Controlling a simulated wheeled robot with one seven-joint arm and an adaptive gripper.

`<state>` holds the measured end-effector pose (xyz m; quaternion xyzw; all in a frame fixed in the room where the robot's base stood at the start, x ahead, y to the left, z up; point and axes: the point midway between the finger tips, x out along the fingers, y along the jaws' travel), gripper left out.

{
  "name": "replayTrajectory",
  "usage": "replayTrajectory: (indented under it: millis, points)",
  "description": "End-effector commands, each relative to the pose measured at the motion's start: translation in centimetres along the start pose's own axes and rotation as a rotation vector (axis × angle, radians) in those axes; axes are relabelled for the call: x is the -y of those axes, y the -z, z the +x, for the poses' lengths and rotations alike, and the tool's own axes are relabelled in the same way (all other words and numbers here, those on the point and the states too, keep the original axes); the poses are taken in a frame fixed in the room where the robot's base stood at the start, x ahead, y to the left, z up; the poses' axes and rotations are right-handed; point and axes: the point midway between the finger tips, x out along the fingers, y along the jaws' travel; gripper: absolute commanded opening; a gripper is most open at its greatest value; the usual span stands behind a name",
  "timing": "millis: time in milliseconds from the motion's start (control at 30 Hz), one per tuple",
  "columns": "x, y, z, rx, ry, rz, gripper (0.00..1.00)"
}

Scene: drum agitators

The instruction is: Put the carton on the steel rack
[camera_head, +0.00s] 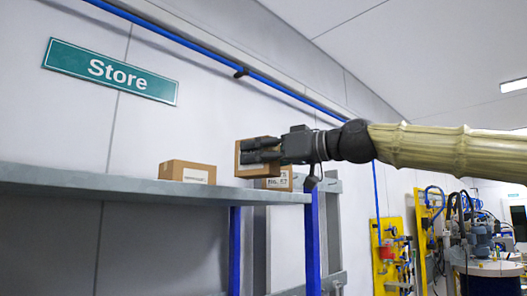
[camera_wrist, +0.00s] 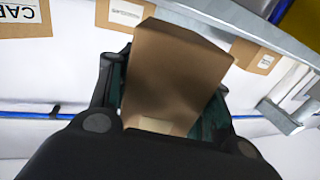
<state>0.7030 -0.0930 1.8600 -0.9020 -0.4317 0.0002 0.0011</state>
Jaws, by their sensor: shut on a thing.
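My gripper (camera_head: 264,150) is shut on a brown carton (camera_head: 246,169), which shows between the fingers in the wrist view (camera_wrist: 172,72). In the head view the held carton is at the right end of the grey steel rack shelf (camera_head: 110,184), and I cannot tell whether it touches the shelf. Its underside is not clearly visible. The rack has blue posts (camera_head: 312,240). A grey shelf edge (camera_wrist: 235,22) crosses the upper right of the wrist view.
Another labelled carton (camera_head: 187,172) stands on the shelf to the left. A further carton (camera_head: 281,181) is partly hidden behind the held one. The wrist view shows several labelled cartons, one at upper right (camera_wrist: 255,56). The shelf's left part looks clear.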

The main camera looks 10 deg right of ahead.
Motion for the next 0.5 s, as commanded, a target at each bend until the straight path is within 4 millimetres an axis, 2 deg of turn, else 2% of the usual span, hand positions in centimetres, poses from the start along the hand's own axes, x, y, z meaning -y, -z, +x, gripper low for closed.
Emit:
replayTrajectory:
  millis: [500]
  points:
    - [-0.8,-0.4,3.0,0.001,0.001,0.001,0.2]
